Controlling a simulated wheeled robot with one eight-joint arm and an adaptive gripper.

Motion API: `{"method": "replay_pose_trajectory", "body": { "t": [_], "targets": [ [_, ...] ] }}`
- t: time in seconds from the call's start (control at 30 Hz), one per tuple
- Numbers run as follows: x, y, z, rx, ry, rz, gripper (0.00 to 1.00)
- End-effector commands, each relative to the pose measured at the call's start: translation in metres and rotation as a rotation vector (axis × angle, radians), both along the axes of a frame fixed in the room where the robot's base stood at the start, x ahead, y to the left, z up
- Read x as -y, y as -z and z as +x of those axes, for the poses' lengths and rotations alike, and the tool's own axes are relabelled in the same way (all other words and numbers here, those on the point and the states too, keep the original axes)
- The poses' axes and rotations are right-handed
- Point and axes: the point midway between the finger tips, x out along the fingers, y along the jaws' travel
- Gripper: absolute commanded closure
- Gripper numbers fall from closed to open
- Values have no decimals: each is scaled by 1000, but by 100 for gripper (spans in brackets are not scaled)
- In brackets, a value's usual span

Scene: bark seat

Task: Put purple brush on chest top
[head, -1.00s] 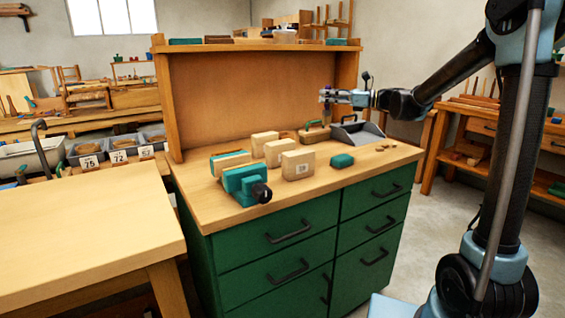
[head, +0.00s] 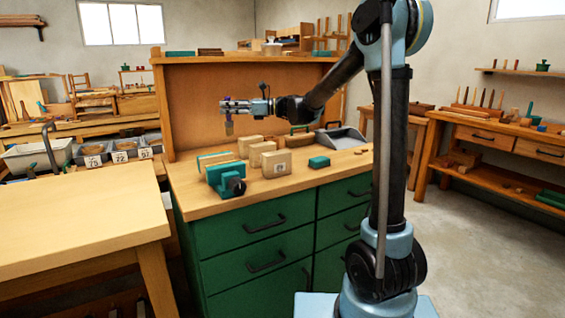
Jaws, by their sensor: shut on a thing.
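My gripper (head: 226,107) is shut on the purple brush (head: 229,128). The brush hangs below the fingers, showing purple with a brownish lower part; its upper part is hidden by the gripper. It is small in view and appears in front of the hutch back panel, above the rear left part of the chest top (head: 205,203). The chest top is a light wooden slab on a green chest with dark drawer handles. The brush appears clear of the blocks below it.
A teal vise (head: 228,178) and several pale wooden blocks (head: 276,163) crowd the left and middle of the top. A teal block (head: 319,163) and a grey dustpan-like tray (head: 341,137) are to the right. The front right top is mostly bare.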

Motion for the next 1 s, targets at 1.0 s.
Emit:
{"method": "replay_pose_trajectory", "body": {
  "t": [1.0],
  "targets": [
    [195,6,90,0,247,0,100]
  ]
}}
